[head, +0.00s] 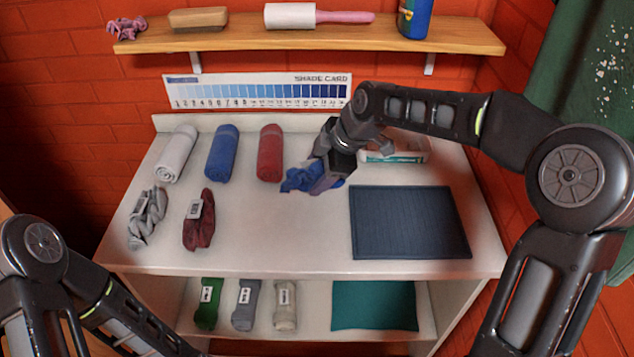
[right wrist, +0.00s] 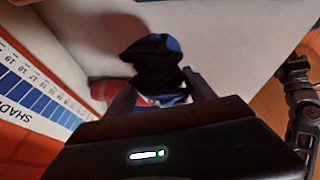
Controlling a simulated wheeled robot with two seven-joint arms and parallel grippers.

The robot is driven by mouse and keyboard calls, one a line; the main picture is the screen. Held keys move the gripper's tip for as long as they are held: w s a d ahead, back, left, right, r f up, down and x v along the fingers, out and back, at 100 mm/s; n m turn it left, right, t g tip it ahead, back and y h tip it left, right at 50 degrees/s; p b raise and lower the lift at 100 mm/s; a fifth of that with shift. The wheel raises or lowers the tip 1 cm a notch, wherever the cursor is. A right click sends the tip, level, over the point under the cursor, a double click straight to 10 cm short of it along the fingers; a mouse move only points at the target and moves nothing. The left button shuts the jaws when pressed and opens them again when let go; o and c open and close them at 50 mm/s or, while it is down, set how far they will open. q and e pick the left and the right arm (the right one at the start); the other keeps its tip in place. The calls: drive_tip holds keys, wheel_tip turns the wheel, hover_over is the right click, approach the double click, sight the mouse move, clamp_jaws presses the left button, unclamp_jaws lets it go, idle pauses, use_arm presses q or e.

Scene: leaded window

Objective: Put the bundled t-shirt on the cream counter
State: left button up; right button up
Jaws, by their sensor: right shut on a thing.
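The bundled t-shirt (head: 300,179) is a crumpled dark blue bunch of cloth with a small reddish part. My right gripper (head: 328,172) is shut on it over the middle of the cream counter (head: 270,225). In the right wrist view the t-shirt (right wrist: 155,65) sits between the two fingers (right wrist: 160,95) and sticks out past their tips, with pale counter behind it. I cannot tell whether the cloth touches the counter. My left arm shows at the lower left, but its gripper is out of view.
Rolled white (head: 177,153), blue (head: 222,153) and red (head: 270,153) towels lie at the back. Grey (head: 147,217) and maroon (head: 199,222) tagged bundles lie at the left. The front middle is bare.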

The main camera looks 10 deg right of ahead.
drive_tip(key=shift+f, duration=1.85)
drive_tip(key=o, duration=1.5)
drive_tip(key=shift+f, duration=0.1)
drive_tip(key=shift+p, duration=0.3)
drive_tip(key=b+v, duration=0.1)
drive_tip(key=v, duration=1.1)
drive_tip(key=shift+s+d, duration=0.1)
